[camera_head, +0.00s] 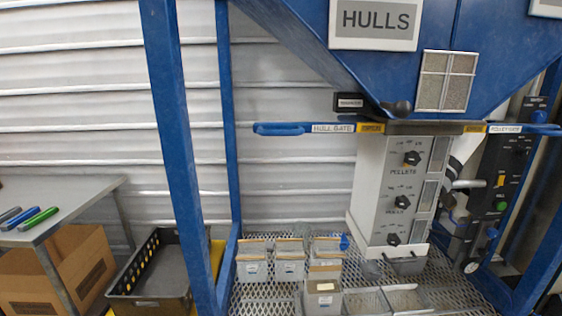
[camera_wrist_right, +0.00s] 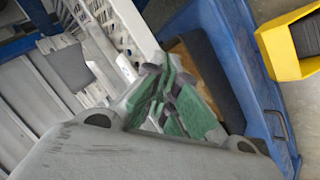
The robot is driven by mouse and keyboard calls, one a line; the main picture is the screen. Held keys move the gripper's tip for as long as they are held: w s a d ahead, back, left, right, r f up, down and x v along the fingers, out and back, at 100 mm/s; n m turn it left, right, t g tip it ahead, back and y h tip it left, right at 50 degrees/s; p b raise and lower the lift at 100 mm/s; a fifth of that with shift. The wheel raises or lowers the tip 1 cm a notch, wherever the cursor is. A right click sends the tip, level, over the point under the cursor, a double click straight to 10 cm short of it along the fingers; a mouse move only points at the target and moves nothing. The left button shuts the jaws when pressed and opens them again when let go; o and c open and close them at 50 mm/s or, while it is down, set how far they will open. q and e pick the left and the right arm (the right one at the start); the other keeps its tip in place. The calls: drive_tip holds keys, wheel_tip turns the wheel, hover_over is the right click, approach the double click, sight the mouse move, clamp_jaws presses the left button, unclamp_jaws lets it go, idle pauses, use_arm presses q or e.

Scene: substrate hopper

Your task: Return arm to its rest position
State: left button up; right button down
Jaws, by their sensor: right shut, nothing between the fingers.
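My right gripper (camera_wrist_right: 172,98) shows only in the right wrist view, with its grey body across the lower part and its dark and green fingers drawn together. It is shut, and nothing shows between its fingers. It is apart from the things behind it, which lie at a tilt in this view. Neither arm nor gripper shows in the head view. My left gripper is in no view.
The blue hopper (camera_head: 290,12) with its HULLS sign and gate bar (camera_head: 330,128) stands ahead. Small containers (camera_head: 290,268) sit on the mesh shelf. A table (camera_head: 80,190), cardboard box (camera_head: 75,260) and black crate (camera_head: 150,303) are left. The wrist view shows a blue bin (camera_wrist_right: 228,60) and yellow bin (camera_wrist_right: 275,58).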

drive_tip(key=s+a+f+m+g, duration=0.15)
drive_tip(key=s+a+f, duration=0.25)
drive_tip(key=s+f, duration=0.45)
drive_tip(key=s+a+f+m+g+y, duration=0.15)
drive_tip(key=s+a+f, duration=0.35)
drive_tip(key=s, duration=0.7)
drive_tip(key=s+a+f+m+g, duration=0.15)
drive_tip(key=s+a+f, duration=0.25)
drive_tip(key=s+f, duration=0.45)
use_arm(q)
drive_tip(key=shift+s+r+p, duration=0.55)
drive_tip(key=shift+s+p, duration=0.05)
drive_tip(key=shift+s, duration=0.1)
use_arm(e)
drive_tip(key=s+a+f+g, duration=0.1)
drive_tip(key=s+a, duration=0.4)
drive_tip(key=s, duration=0.4)
drive_tip(key=s+a+f+g, duration=0.1)
drive_tip(key=s+a+g, duration=0.1)
drive_tip(key=s+a, duration=0.3)
drive_tip(key=s+y, duration=0.1)
drive_tip(key=s, duration=0.3)
drive_tip(key=shift+f, duration=0.15)
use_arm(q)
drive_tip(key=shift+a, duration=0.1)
